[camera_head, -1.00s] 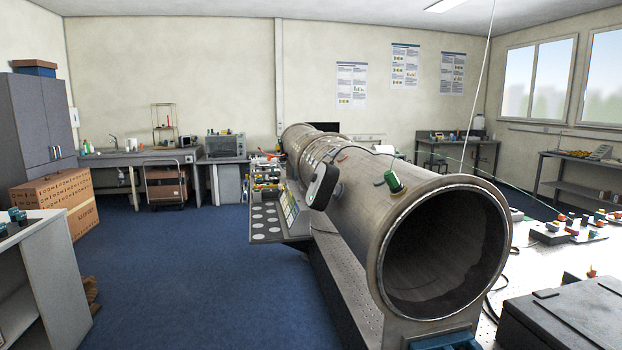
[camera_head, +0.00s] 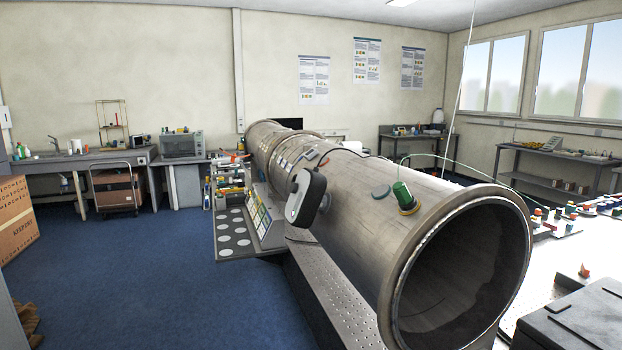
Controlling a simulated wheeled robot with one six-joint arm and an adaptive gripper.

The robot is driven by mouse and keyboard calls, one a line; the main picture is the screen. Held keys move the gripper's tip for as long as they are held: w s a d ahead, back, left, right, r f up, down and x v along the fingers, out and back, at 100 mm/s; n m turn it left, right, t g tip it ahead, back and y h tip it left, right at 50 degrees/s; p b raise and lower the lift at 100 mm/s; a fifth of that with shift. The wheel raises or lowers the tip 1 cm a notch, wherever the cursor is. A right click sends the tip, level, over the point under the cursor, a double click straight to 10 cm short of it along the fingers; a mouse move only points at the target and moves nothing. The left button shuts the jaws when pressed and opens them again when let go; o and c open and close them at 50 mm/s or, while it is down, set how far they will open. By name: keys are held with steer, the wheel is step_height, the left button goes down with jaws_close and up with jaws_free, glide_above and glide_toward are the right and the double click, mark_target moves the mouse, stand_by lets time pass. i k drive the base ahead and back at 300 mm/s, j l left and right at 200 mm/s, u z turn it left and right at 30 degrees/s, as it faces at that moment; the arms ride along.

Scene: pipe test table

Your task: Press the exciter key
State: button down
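A large open metal pipe (camera_head: 350,205) lies lengthwise, its open mouth facing me at the right. A dark grey rounded device (camera_head: 306,198) is at the pipe's left side. A sloped panel (camera_head: 262,215) with coloured labels stands beside the pipe, beyond that device. I cannot tell which part is the exciter key; nothing readable marks it. My gripper is not in view.
A grey shelf with pale discs (camera_head: 228,238) juts out left of the pipe. Blue floor (camera_head: 140,285) is open at the left, with a cardboard box (camera_head: 14,222) at the edge. A dark case (camera_head: 580,320) and a white table with small coloured parts lie at the right.

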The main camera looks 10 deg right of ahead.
mark_target(294, 188)
steer(key=i+j+z, duration=0.3)
steer(key=j, duration=0.35)
steer(key=i+j+z, duration=0.2)
steer(key=j, duration=0.15)
steer(key=i+j+z, duration=0.15)
steer(key=j, duration=0.2)
steer(key=i+j+z, duration=0.15)
steer(key=j, duration=0.2)
steer(key=k, duration=0.05)
